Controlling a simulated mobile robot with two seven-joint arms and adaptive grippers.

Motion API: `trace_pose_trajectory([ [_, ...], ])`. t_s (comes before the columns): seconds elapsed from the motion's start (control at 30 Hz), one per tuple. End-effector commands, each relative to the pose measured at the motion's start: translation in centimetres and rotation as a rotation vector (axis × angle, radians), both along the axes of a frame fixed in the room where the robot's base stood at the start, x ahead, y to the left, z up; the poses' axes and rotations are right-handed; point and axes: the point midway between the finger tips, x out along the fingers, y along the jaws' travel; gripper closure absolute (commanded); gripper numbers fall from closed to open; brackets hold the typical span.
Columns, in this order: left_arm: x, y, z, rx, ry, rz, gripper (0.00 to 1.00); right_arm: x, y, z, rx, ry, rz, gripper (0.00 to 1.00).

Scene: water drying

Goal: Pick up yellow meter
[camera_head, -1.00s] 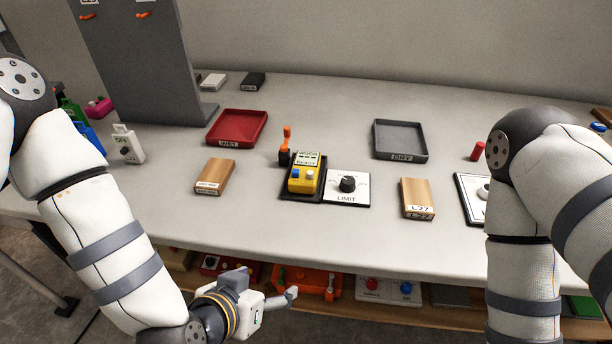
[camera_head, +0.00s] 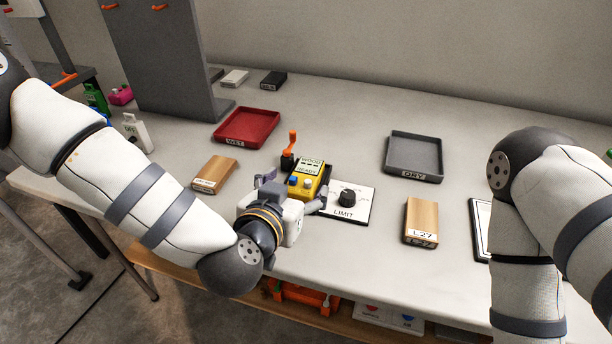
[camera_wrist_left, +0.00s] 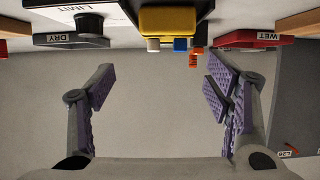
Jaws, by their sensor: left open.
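The yellow meter (camera_head: 305,180) sits on its dark base on the table, its display reading WOOD READY, with a blue and a pale button. My left gripper (camera_head: 293,192) is open at the near side of the meter, its fingers spread to either side and no contact clear. In the left wrist view the meter (camera_wrist_left: 167,20) is at the top centre, beyond the open purple-padded fingers (camera_wrist_left: 160,88), and nothing is between them. The right gripper is out of view; only my right arm shows.
A red WET tray (camera_head: 246,126) and a grey DRY tray (camera_head: 414,155) lie behind. The LIMIT dial panel (camera_head: 352,212) is right of the meter. Wood blocks lie left (camera_head: 214,174) and right (camera_head: 421,219). A grey upright panel (camera_head: 160,60) stands at back left.

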Motion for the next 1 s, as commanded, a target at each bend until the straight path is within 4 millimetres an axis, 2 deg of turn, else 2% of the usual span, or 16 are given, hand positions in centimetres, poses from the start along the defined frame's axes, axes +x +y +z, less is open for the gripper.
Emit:
trace_pose_trajectory([
  [0.33,4.8,-0.7,-3.2,-0.001,0.005,0.002,0.28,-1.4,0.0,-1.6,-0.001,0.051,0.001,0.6],
  [0.43,5.5,-1.0,-3.3,-0.001,0.002,0.001,0.28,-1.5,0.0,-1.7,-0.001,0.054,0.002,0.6],
  [0.6,5.6,-1.0,-3.0,-0.002,-0.001,-0.001,0.28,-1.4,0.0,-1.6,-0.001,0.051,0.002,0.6],
  [0.63,5.6,-1.0,-3.0,-0.002,-0.001,-0.001,0.31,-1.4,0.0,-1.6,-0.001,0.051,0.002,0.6],
  [0.8,5.5,-1.0,-3.0,-0.001,-0.001,-0.001,0.69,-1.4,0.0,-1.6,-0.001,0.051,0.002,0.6],
  [0.9,5.5,-1.0,-3.1,0.0,-0.001,0.0,0.89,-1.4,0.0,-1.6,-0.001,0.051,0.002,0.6],
  [1.0,5.6,-1.0,-3.0,-0.001,-0.003,0.0,0.89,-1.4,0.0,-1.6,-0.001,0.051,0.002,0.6],
])
